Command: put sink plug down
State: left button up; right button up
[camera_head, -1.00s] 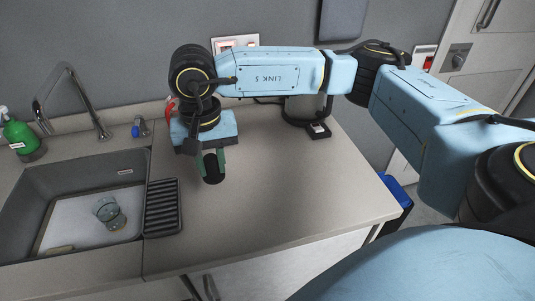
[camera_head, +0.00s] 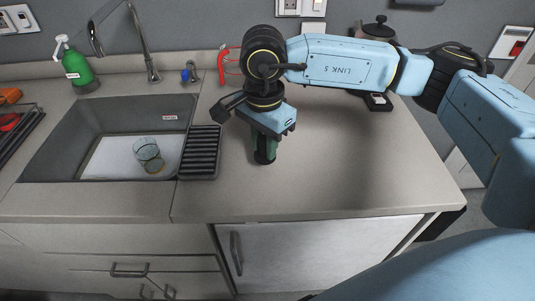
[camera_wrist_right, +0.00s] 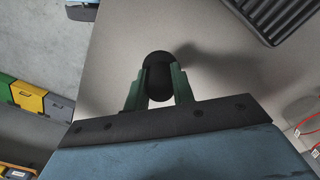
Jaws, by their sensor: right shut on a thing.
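My right gripper (camera_head: 265,152) hangs over the counter, just right of the black drying rack, with its fingers pointing down. Its green fingers are shut on a small black rounded thing, the sink plug (camera_head: 264,158). In the right wrist view the plug (camera_wrist_right: 159,74) sits between the two green fingertips of the gripper (camera_wrist_right: 158,86). The plug is close to the counter top (camera_head: 340,185); whether it touches is hard to tell. My left gripper is not in view.
The sink (camera_head: 60,150) at the left holds a clear glass (camera_head: 148,155). A ribbed black rack (camera_head: 199,152) lies at its right edge. A green soap bottle (camera_head: 75,66) and a tap (camera_head: 145,45) stand behind. The counter at right is mostly clear.

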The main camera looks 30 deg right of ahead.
aim_at(264, 158)
notch_tip(264, 158, down, 4)
jog(key=shift+f, duration=0.15)
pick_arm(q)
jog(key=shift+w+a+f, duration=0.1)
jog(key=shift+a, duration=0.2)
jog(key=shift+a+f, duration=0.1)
pick_arm(e)
jog(key=shift+f+b, duration=0.15)
jog(key=shift+b, duration=0.15)
jog(key=o, duration=1)
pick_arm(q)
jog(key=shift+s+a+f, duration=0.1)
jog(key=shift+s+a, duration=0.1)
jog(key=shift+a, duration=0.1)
